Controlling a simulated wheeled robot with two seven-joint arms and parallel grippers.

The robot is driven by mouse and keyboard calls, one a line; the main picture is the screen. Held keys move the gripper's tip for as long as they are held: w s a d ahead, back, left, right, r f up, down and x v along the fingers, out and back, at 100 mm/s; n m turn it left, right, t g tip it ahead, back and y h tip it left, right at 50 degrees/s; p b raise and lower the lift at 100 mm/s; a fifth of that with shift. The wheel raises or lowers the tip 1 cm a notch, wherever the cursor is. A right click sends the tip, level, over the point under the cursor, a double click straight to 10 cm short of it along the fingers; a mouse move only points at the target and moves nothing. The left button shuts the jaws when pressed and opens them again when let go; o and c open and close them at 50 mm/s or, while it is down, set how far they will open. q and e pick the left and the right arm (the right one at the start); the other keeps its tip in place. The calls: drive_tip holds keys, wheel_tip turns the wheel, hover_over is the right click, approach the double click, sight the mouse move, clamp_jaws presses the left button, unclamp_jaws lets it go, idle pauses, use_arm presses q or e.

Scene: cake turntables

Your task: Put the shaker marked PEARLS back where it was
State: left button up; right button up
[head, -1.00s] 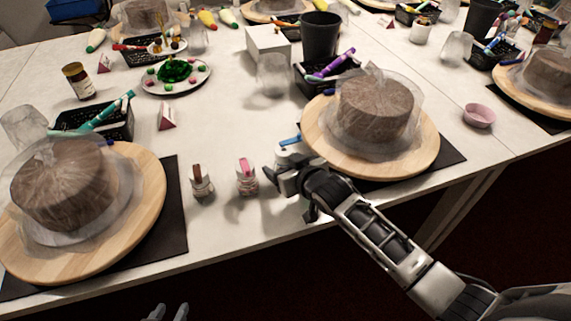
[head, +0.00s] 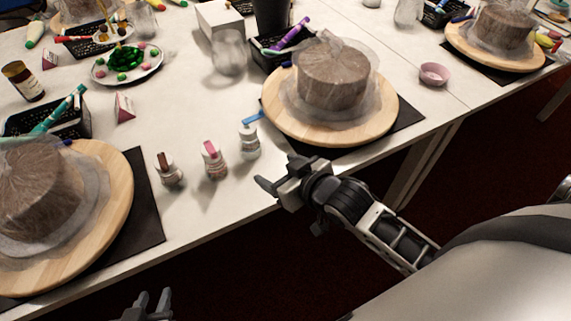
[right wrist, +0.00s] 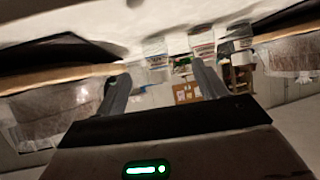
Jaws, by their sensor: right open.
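Three small shakers stand upright in a row near the table's front edge: one with a brown top (head: 168,169), one with a pink top (head: 213,160) and one with a blue top (head: 249,139). Their markings are too small to read, so I cannot tell which says PEARLS. My right gripper (head: 279,174) is open and empty, at the table edge to the lower right of the blue-topped shaker and apart from it. In the right wrist view its fingers (right wrist: 163,86) are spread, with the shakers blurred beyond them. My left gripper (head: 153,304) is low at the bottom, fingers apart, empty.
Cakes under clear wrap stand on round wooden turntables to the left (head: 112,222) and right (head: 375,120) of the shakers. A black pen basket (head: 72,122), a pink sign (head: 123,107) and a clear cup (head: 229,52) stand behind. White table around the shakers is bare.

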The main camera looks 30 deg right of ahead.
use_arm(q)
drive_tip(key=shift+s, duration=0.15)
use_arm(e)
drive_tip(key=s+a+f+g, duration=0.1)
drive_tip(key=s+a+f, duration=0.1)
drive_tip(key=s+f, duration=0.5)
drive_tip(key=s, duration=0.5)
drive_tip(key=shift+a+f+g, duration=0.3)
drive_tip(key=shift+f+g, duration=0.05)
drive_tip(key=shift+g, duration=0.05)
use_arm(q)
drive_tip(key=shift+r, duration=0.1)
drive_tip(key=shift+s, duration=0.15)
idle(0.5)
